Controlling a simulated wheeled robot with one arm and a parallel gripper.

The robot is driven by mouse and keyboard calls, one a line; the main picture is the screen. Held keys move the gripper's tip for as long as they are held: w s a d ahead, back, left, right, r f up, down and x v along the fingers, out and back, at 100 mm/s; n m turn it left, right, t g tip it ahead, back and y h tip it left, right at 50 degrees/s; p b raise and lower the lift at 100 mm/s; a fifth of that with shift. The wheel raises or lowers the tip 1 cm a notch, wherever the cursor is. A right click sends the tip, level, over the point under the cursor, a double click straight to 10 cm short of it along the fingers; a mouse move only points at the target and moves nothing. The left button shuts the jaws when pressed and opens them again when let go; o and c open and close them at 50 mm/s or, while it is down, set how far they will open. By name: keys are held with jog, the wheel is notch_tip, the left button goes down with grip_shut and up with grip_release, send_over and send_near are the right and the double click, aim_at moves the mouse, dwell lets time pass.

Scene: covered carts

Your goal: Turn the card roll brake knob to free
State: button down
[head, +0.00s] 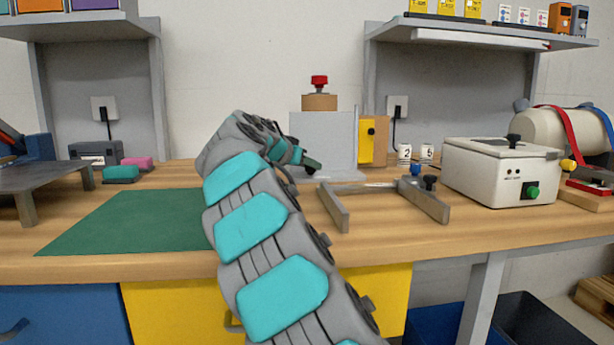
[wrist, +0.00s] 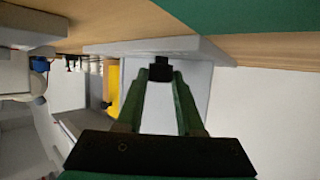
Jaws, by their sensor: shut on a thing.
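The card roll stand shows in the head view as a grey upright plate (head: 335,140) with a tan roll (head: 320,102) and a red knob (head: 319,82) above it. My gripper (head: 312,164) is at the lower left front of this plate. In the wrist view my gripper (wrist: 160,74) has its green fingers closed on a small black knob (wrist: 160,68), in front of the grey plate (wrist: 152,105). This black knob appears to be the brake knob. Its setting and any marks cannot be read; in the head view I cannot make it out apart from the gripper.
A yellow box (head: 366,142) with a black knob stands right of the plate. A green mat (head: 130,220) lies clear at left. A shelf (head: 480,36) overhangs at right.

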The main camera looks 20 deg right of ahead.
jog(key=shift+s+d+n+t+y+b, duration=0.15)
jog(key=shift+n+t+y+b, duration=0.45)
jog(key=shift+n+t+y, duration=0.85)
jog(key=shift+n, duration=0.25)
jog(key=c, duration=0.8)
grip_release()
jog(key=v, duration=0.7)
jog(key=shift+s+a+r, duration=0.15)
jog(key=shift+s+a, duration=0.05)
jog(key=shift+a, duration=0.1)
